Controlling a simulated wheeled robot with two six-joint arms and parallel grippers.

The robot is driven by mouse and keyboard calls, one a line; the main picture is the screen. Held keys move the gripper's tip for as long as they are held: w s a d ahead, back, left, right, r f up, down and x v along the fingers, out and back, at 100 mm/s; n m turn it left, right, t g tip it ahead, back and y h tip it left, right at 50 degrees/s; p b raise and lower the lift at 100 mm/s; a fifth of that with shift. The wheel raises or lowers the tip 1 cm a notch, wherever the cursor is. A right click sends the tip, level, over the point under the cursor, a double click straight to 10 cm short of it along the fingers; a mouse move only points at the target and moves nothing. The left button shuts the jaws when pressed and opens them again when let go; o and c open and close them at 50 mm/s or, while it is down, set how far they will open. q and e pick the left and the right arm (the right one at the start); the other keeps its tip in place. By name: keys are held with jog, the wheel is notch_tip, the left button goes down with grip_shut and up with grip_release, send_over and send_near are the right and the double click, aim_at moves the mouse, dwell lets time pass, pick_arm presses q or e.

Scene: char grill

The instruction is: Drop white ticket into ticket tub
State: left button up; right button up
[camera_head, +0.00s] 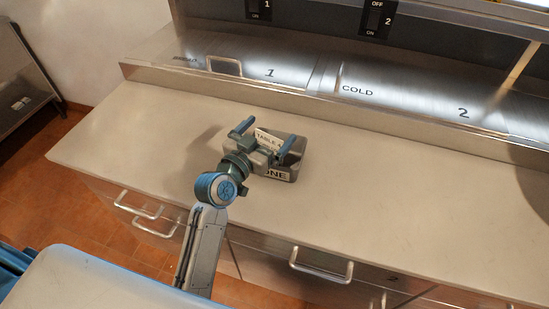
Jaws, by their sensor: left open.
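The grey ticket tub (297,160) stands on the pale counter. Its front label is partly covered by my arm, and the letters "ONE" show. The white ticket (266,138), printed "TABLE" and more, shows upright between the spread fingers of my left gripper (264,136). The left gripper is open and sits over the tub, with a finger on each side of the ticket. The ticket's lower part is hidden behind the gripper body, so I cannot tell whether it touches the tub's floor. My right gripper is not in view.
The counter (380,210) is clear around the tub. Behind it runs a raised metal ledge marked 1, "COLD" and 2 (400,92). Drawers with bar handles (320,266) line the counter's front. A metal shelf (22,85) stands at far left.

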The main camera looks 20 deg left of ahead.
pick_arm(q)
jog(key=b+v, duration=0.2)
jog(key=v, duration=0.6)
jog(key=shift+s, duration=0.25)
dwell(0.9)
jog(key=shift+a, duration=0.1)
